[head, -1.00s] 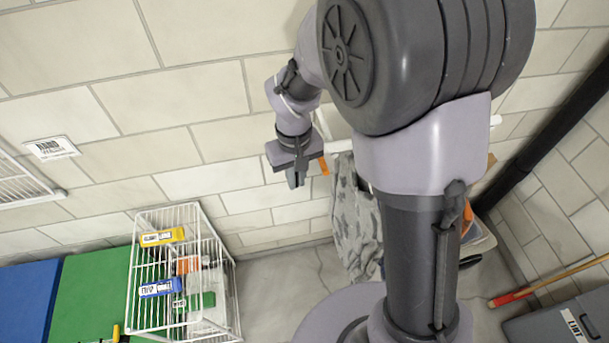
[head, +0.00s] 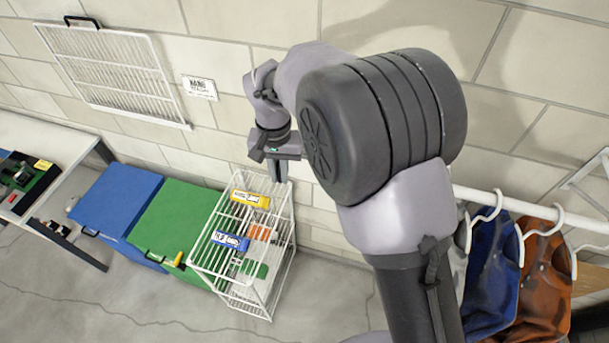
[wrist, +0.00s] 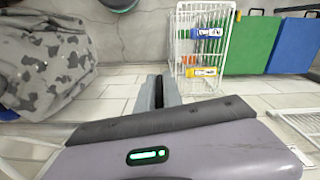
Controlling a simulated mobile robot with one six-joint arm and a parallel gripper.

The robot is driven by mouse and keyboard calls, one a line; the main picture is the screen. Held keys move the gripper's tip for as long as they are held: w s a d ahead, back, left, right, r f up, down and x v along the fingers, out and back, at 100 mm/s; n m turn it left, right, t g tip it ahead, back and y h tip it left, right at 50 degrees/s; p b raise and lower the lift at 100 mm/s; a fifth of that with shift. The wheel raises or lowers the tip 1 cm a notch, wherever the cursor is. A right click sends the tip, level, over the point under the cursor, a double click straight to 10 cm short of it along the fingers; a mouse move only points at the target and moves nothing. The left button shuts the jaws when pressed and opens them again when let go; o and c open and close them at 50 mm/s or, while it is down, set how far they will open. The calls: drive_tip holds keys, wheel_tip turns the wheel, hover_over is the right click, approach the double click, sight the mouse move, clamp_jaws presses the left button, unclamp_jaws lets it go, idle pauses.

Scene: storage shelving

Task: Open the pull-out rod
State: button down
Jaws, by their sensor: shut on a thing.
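A white rod (head: 530,208) runs at the right of the head view, with clothes on hangers along it. Its left end is hidden behind my arm. My gripper (head: 279,178) is well to the left of the visible rod and points down, in front of the wall near the wire basket. In the wrist view my gripper (wrist: 159,80) has its fingers close together, with a narrow dark strip between them; I cannot make out what it is. A pale bar shows at the lower left there, but I cannot tell if it is the rod.
A white wire basket (head: 228,271) holds labelled items. Green (head: 180,225) and blue (head: 115,203) bins stand left of it. A white rack (head: 105,70) and a sign (head: 200,87) are on the wall. A camouflage garment (wrist: 45,62) hangs close by in the wrist view.

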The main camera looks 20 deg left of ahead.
drive_tip(key=shift+a, duration=0.95)
drive_tip(key=c, duration=1.8)
unclamp_jaws()
drive_tip(key=shift+o, duration=0.2)
wheel_tip(320, 180, up, 18)
drive_tip(key=p, duration=0.1)
drive_tip(key=shift+f+p, duration=0.25)
drive_tip(key=shift+p, duration=0.1)
